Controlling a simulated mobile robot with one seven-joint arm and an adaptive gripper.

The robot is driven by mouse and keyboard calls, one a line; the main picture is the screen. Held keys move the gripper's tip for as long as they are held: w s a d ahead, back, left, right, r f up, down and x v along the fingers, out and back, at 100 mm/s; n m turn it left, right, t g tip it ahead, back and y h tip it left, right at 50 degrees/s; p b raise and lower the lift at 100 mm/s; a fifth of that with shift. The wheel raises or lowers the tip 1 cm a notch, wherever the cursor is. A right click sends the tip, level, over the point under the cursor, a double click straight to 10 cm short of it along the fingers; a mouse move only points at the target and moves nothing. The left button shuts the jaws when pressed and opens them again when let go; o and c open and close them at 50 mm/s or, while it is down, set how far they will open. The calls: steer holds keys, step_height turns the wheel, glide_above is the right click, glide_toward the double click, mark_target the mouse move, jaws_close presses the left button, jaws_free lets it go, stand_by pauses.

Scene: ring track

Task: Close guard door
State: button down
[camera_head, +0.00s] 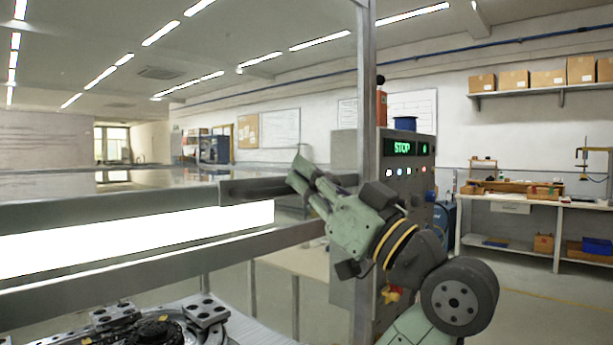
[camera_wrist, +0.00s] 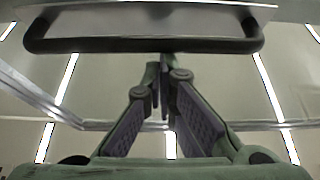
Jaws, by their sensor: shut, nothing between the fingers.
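The guard door (camera_head: 110,214) shows in the head view as a metal-framed panel at the left, raised above the machine's work area. Its dark bar handle (camera_head: 250,189) is at the frame's right end. In the wrist view the handle (camera_wrist: 140,46) runs across the top as a long bar with bent ends, below a metal edge. My gripper (camera_head: 303,170) is at the right end of the handle, fingers pointing up and left. In the wrist view my gripper (camera_wrist: 160,66) is shut and empty, its tips just below the bar. I cannot tell whether they touch it.
A control cabinet (camera_head: 412,172) with a green STOP display stands right behind my gripper, beside a metal post (camera_head: 366,70). A bright light strip (camera_head: 140,235) lies under the door frame. A round fixture with clamps (camera_head: 160,325) is below. A workbench (camera_head: 535,205) stands far right.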

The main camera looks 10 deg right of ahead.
step_height(320, 180, down, 42)
steer(key=b, duration=3.2)
steer(key=shift+f+b, duration=0.15)
steer(key=shift+b, duration=0.25)
steer(key=shift+w, duration=0.15)
